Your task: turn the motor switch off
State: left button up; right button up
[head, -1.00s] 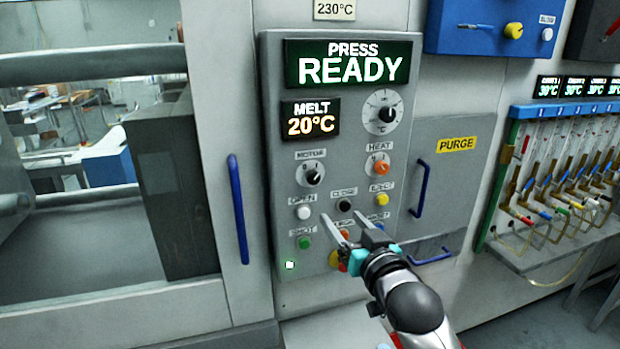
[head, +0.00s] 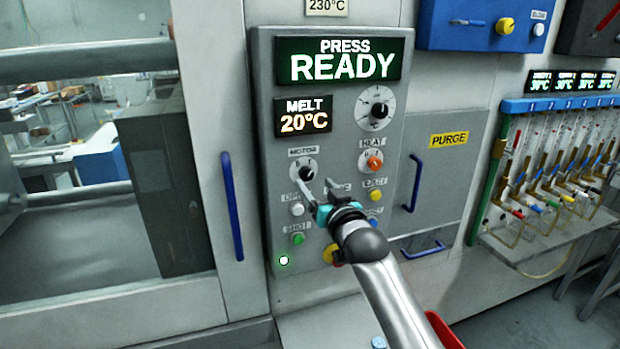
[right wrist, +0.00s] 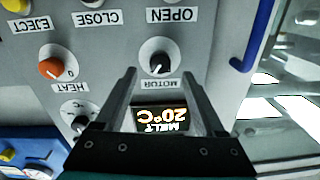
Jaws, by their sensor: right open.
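The motor switch (head: 304,170) is a round black knob on a pale dial, under the MOTOR label on the grey press panel (head: 268,120). In the right wrist view, upside down, the motor switch (right wrist: 157,58) lies between and just beyond my two fingertips. My right gripper (head: 316,185) is open and empty, with its fingers pointing at the panel just below and right of the knob in the head view. I cannot tell whether a finger touches the knob. Which mark the knob points to is too small to read. My left gripper is not in view.
The orange heat knob (head: 374,162) sits to the right of the motor switch. The white open button (head: 297,209) and green shot button (head: 298,239) are below it. My gripper and arm cover other buttons. A blue door handle (head: 232,205) stands left of the panel.

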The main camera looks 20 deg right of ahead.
aim_at(308, 176)
jog(key=shift+w+a, duration=0.15)
jog(key=shift+w, duration=2.1)
grip_shut()
